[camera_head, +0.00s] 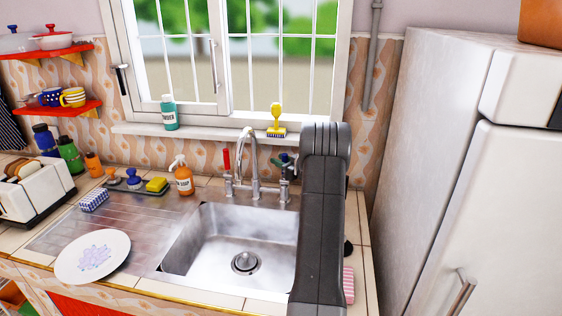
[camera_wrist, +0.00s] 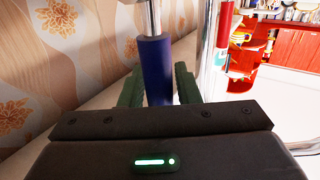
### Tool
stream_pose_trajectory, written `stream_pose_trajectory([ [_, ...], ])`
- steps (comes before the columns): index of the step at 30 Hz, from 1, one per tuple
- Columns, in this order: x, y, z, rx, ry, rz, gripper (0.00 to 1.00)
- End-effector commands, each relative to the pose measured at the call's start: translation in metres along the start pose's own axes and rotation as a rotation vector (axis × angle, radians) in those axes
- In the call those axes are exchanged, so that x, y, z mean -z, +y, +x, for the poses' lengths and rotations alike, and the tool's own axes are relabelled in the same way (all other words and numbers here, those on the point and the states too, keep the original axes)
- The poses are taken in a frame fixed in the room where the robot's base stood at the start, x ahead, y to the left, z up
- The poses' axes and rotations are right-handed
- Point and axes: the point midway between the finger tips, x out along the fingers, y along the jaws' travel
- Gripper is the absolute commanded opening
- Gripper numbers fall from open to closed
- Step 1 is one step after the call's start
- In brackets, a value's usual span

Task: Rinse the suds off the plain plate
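A round white plate (camera_head: 110,272) with a patch of pale bluish suds lies on the drainboard left of the sink (camera_head: 229,255). The chrome tap (camera_head: 250,165) arches over the basin, and I see no water coming from it. It has a red handle (camera_head: 226,160) on the left and a blue handle on the right. My gripper (camera_head: 288,160) is at the blue handle. In the wrist view the blue handle (camera_wrist: 157,70) stands between my green fingers (camera_wrist: 158,88), close to both. I cannot tell whether they press on it.
A toaster (camera_head: 35,190) is at the left. A white fridge (camera_head: 440,170) closes off the right. The basin is empty.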

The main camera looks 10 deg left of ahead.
Motion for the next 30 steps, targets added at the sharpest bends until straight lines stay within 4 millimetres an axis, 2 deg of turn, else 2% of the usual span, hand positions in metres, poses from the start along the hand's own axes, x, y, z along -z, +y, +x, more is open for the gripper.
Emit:
stream_pose_trajectory([
  [1, 0.0, 0.0, 0.0, 0.0, 0.0, 0.0, 0.19],
  [4, 0.0, 0.0, 0.0, 0.0, 0.0, 0.0, 0.0],
  [13, -0.003, -0.001, -0.001, 0.0, 0.01, -0.015, 0.0],
  [30, -0.006, -0.015, -0.01, 0.001, 0.121, -0.181, 0.0],
])
